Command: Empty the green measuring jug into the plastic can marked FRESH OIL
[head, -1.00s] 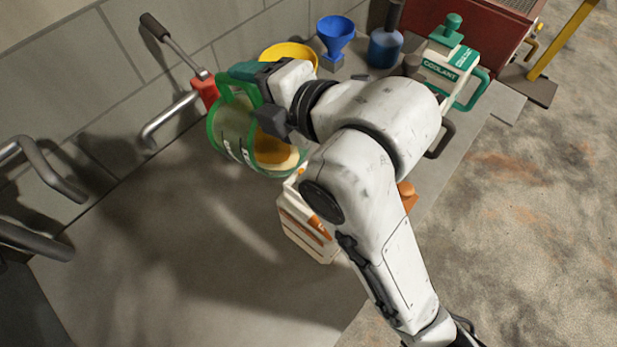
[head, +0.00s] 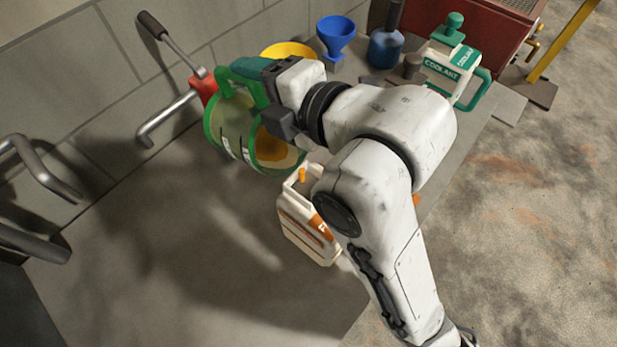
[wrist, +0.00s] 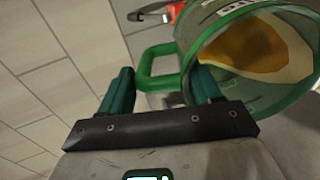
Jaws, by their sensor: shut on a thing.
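The green-trimmed clear measuring jug (head: 232,128) hangs tilted well over in the head view, with amber oil inside. It also shows in the wrist view (wrist: 250,52), its wide green-rimmed end towards the camera. My gripper (head: 262,88) is shut on the jug's green handle, which passes between the teal fingers in the wrist view (wrist: 160,78). A white plastic can with orange markings (head: 305,232) stands below and right of the jug. My arm covers part of it and its lettering is not readable. I see no oil stream between jug and can.
A yellow funnel or bowl (head: 285,50), a blue funnel (head: 336,36), a blue bottle (head: 384,50) and a white-and-green COOLANT can (head: 450,70) stand at the back. The bench (head: 160,250) is clear at front left.

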